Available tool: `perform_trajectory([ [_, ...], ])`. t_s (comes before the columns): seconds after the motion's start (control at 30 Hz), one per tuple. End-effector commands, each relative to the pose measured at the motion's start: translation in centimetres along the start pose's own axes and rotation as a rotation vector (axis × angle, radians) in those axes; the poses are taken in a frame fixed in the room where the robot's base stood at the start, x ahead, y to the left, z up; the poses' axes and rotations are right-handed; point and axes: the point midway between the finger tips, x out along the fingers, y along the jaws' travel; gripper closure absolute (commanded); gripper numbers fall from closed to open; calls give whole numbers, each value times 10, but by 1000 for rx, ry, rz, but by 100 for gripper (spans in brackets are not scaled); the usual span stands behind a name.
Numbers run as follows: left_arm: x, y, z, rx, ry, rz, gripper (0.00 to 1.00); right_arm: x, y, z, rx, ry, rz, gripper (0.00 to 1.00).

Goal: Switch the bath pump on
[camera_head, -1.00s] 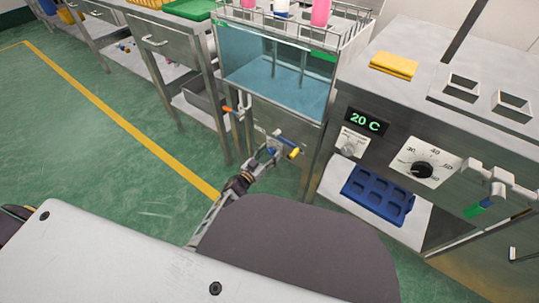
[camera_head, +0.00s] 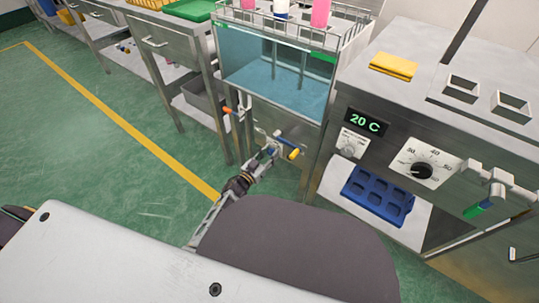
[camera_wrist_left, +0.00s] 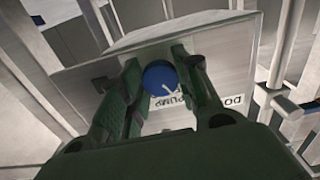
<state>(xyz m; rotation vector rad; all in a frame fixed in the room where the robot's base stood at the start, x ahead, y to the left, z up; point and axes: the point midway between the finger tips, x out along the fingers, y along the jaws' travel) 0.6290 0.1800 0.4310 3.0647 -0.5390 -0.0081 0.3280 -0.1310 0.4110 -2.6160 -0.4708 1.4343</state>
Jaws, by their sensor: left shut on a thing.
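The pump control is a round blue knob (camera_wrist_left: 162,79) with a white mark, on a metal panel with a partly covered label reading "PUMP". In the wrist view my left gripper (camera_wrist_left: 158,68) has one dark green finger on each side of the knob and is shut on it. In the head view my left gripper (camera_head: 271,149) is at the metal front below the water bath (camera_head: 275,75), and it largely hides the knob. My right gripper is not in view.
A yellow-tipped fitting (camera_head: 294,154) and an orange-tipped one (camera_head: 228,109) stick out close to the left gripper. To the right is a cabinet with a "20 C" display (camera_head: 366,122), a black dial (camera_head: 422,171) and a blue tray (camera_head: 378,194). Open floor (camera_head: 75,150) lies left.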

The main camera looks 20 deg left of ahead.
Motion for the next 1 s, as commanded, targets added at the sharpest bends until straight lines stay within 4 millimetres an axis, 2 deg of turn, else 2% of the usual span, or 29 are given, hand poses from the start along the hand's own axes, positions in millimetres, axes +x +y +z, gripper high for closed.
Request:
perform_trajectory([
  [0.37, 0, -1, 0, 176, -2, 0, 91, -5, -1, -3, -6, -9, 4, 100],
  [0.63, -1, -1, 1, 355, -2, -1, 91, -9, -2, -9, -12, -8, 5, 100],
  [1.0, -1, -1, 1, 620, -1, 0, 91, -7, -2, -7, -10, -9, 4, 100],
])
